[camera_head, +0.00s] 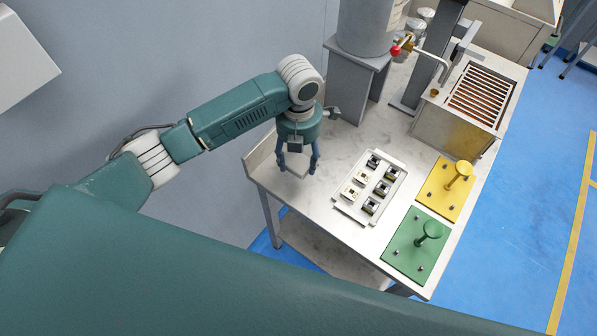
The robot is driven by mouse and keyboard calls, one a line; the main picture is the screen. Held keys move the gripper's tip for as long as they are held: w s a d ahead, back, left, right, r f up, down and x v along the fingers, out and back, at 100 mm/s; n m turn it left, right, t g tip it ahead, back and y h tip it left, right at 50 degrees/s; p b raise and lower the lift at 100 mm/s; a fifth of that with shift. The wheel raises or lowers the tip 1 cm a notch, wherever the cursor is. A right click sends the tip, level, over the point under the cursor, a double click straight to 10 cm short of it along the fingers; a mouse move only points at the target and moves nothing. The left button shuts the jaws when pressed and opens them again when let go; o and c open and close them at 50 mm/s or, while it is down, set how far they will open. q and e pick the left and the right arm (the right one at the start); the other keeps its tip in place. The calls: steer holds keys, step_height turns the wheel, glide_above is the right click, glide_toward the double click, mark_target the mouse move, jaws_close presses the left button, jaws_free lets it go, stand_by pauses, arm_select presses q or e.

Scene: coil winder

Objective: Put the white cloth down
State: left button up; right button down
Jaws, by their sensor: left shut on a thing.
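My left gripper (298,164) is above the left end of the white worktop, pointing down. Its two dark fingers are closed on the white cloth (296,170), a small pale patch between the fingertips. The cloth is close in colour to the worktop (330,165), so its outline is hard to make out. I cannot tell whether the cloth touches the worktop. My right gripper is not in view.
A white tray (348,210) with several small coil parts lies right of the gripper. Beyond it are a yellow plate (436,199) and a green plate (405,255), each with a knob. A grey cylinder (366,22) on a stand and a slatted metal box (450,135) stand behind.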

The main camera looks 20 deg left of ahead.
mark_target(298, 182)
arm_select(q)
step_height(298, 182, down, 8)
steer(key=shift+f+p, duration=0.1)
steer(key=shift+p, duration=0.35)
steer(key=shift+f, duration=0.2)
steer(key=shift+f, duration=0.2)
steer(key=o, duration=1)
